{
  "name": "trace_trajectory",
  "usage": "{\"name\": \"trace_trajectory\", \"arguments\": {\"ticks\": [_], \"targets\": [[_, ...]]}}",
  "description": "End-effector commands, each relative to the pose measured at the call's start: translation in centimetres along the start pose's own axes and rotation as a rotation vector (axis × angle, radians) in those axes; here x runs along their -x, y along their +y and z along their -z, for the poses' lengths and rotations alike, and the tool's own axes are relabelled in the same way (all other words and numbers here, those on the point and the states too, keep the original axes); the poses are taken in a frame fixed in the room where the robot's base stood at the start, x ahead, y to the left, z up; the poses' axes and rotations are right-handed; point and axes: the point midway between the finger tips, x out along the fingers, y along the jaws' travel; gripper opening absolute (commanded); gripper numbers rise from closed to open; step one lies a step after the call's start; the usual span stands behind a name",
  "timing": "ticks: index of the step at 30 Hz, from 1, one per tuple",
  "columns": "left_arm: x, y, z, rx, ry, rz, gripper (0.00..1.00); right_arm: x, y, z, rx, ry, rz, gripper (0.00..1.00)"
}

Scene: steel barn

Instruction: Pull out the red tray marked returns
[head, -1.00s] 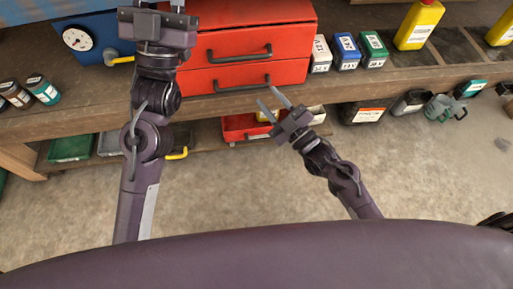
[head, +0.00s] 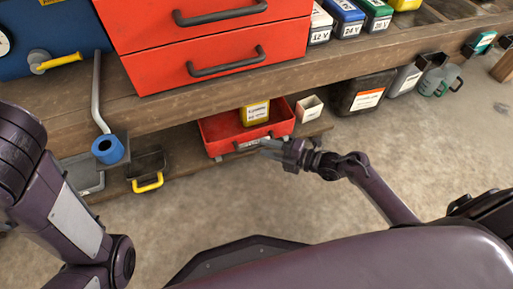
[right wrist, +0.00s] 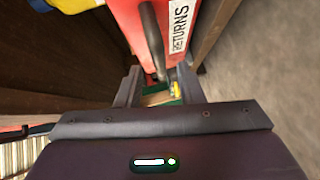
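The red tray (head: 221,130) sits on the low shelf under the workbench, with a yellow container (head: 255,113) in it. In the right wrist view its red front (right wrist: 130,20) carries a white label reading RETURNS (right wrist: 179,28). A dark bar handle (right wrist: 152,40) runs along that front. My right gripper (head: 266,148) is at the tray's front. Its fingers (right wrist: 158,82) stand apart, with the handle's near end between them; I cannot tell whether they touch it. My left arm (head: 70,200) shows at the left, but its gripper is out of view.
A red drawer cabinet (head: 155,70) stands on the workbench (head: 170,107) above. A small white box (head: 309,107) sits right of the tray. A dark bin with a yellow handle (head: 147,165) is to its left. Black and grey cans (head: 362,92) are farther right. The floor in front is clear.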

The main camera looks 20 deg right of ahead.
Motion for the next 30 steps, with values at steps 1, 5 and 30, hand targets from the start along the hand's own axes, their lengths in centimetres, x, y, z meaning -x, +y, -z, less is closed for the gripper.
{"name": "trace_trajectory", "arguments": {"ticks": [1,5,30], "targets": [[0.8,0.1,0.2,0.000,-0.001,0.000,0.36,-1.0,-0.3,0.0,0.000,0.001,-0.004,0.34],[1.6,0.2,0.4,0.000,-0.001,0.000,0.36,-2.7,-0.2,0.0,-0.001,0.000,-0.003,0.34],[1.9,0.2,0.5,0.001,-0.002,0.000,0.36,-3.8,0.0,0.0,-0.002,0.000,-0.001,0.00]]}}
